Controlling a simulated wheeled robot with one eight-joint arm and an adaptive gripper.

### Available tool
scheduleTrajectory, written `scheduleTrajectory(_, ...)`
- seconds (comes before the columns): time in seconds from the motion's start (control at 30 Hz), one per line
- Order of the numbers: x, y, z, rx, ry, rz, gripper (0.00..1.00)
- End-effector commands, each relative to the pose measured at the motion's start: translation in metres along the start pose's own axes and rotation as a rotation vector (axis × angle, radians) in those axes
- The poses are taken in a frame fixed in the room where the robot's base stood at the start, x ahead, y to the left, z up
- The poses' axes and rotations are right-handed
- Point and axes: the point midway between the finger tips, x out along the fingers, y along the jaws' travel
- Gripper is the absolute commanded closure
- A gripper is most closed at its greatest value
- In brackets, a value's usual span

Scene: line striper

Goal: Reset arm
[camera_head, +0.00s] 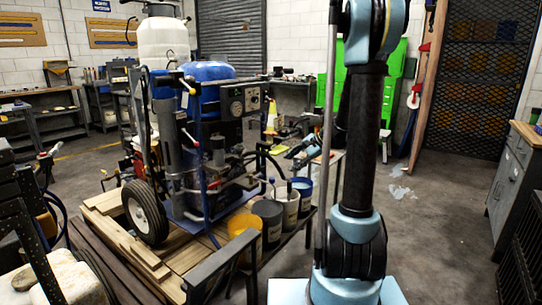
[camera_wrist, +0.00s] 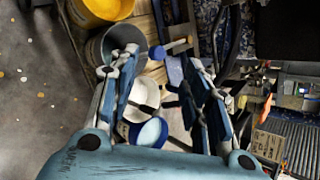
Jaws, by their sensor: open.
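My gripper (camera_wrist: 160,60) is open in the wrist view, its two blue-and-grey fingers apart with nothing held between them. Beyond and below the fingers is a row of buckets: a yellow one (camera_wrist: 105,8), a dark grey one (camera_wrist: 122,38), a white one (camera_wrist: 146,95) and a blue one (camera_wrist: 150,132). In the head view, my upright arm stands right of the middle. The light blue gripper (camera_head: 300,152) seems to show just left of the arm, above the buckets, and is partly hidden.
The blue line striper (camera_head: 205,140), with a black wheel (camera_head: 145,212), stands on wooden boards (camera_head: 115,235) to the left. A yellow bucket (camera_head: 245,232) stands near the boards' edge. Grey drawers (camera_head: 510,180) stand far right. The floor (camera_head: 440,215) between my arm and the drawers is mostly clear.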

Motion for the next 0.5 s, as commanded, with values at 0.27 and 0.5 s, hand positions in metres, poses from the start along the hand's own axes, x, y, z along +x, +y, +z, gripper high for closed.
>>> scheduleTrajectory(0.27, -0.031, 0.042, 0.044, -0.176, 0.07, 0.104, 0.56)
scheduleTrajectory(0.5, -0.056, 0.085, 0.075, -0.33, 0.122, 0.202, 0.56)
